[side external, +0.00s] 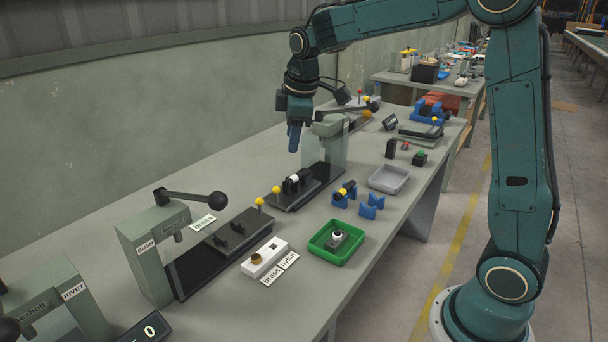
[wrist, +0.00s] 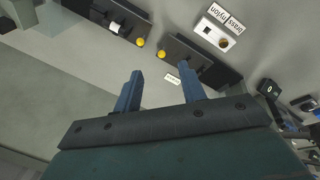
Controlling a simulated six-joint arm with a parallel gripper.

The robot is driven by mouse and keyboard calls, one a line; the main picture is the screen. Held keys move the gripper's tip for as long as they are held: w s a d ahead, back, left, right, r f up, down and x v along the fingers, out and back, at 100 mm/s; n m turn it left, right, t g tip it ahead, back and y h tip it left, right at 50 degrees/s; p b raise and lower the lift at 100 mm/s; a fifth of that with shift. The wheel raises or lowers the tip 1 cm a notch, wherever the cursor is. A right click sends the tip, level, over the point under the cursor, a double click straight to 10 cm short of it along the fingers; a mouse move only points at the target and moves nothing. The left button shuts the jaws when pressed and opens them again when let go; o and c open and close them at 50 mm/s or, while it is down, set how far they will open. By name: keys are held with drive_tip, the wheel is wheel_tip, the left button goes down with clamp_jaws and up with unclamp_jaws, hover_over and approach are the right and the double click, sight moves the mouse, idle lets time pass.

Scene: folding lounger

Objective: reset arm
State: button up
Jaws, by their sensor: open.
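My gripper (side external: 294,138) hangs in the air above the back of the bench, pointing down, left of the press in the middle of the bench. In the wrist view its two blue fingers (wrist: 160,88) stand well apart, with nothing between them. The gripper is open and empty. My teal arm reaches over the bench from its base on the floor at the right. No part of the gripper touches anything on the bench.
The grey bench (side external: 190,170) carries a lever press (side external: 145,250) with a ball-ended handle, a green tray (side external: 335,243), a grey tray (side external: 389,179), a white block (side external: 264,257) and blue cradles (side external: 371,206). A wall (side external: 100,120) runs behind. The bench's back left is clear.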

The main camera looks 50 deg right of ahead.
drive_tip(key=s+a+r+m+t, duration=0.1)
drive_tip(key=s+a+r+m, duration=0.1)
drive_tip(key=s, duration=0.5)
drive_tip(key=s+a+r+m, duration=0.2)
drive_tip(key=s+r, duration=0.1)
drive_tip(key=s, duration=0.4)
drive_tip(key=s+a+f+m+t, duration=0.1)
drive_tip(key=s+f+m, duration=0.1)
drive_tip(key=s, duration=0.5)
drive_tip(key=s+a+f+m+y, duration=0.1)
drive_tip(key=s+m, duration=0.1)
drive_tip(key=s, duration=0.5)
drive_tip(key=shift+a+f+t, duration=0.4)
